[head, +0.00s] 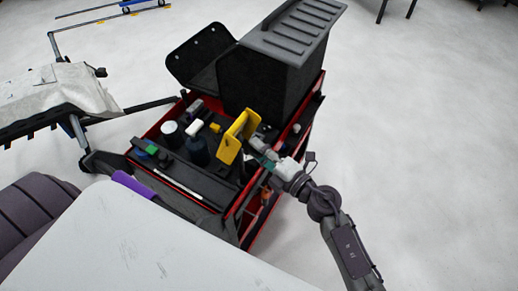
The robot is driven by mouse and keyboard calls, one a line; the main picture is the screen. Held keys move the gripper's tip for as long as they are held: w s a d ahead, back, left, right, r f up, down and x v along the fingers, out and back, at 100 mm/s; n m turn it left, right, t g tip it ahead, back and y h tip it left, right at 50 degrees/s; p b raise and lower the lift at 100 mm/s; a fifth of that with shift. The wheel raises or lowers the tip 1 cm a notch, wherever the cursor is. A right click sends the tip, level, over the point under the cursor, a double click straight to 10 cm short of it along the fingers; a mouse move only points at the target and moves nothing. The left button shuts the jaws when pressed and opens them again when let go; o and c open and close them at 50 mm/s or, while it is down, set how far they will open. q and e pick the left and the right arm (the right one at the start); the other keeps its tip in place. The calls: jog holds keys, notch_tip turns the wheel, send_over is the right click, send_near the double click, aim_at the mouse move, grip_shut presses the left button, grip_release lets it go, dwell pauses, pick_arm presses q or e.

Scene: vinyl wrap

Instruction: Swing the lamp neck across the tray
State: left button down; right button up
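The tray (186,186) is the dark top of a red and black cart. A yellow, flat-sided piece (230,143) stands up over its right part and may be the lamp's head. A lamp neck cannot be made out clearly; dark parts below and behind the yellow piece blend together. My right gripper (262,152) reaches in from the right, close beside the yellow piece. Its fingers are small and partly lost against the dark cart, so contact and opening are unclear. My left gripper is not in view.
A white car panel (130,245) fills the lower left. The floor on the right (430,150) is clear.

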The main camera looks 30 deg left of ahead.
jog(key=shift+d, duration=0.1)
jog(key=v, duration=1.1)
jog(key=shift+s+d, duration=0.2)
jog(key=shift+d, duration=0.15)
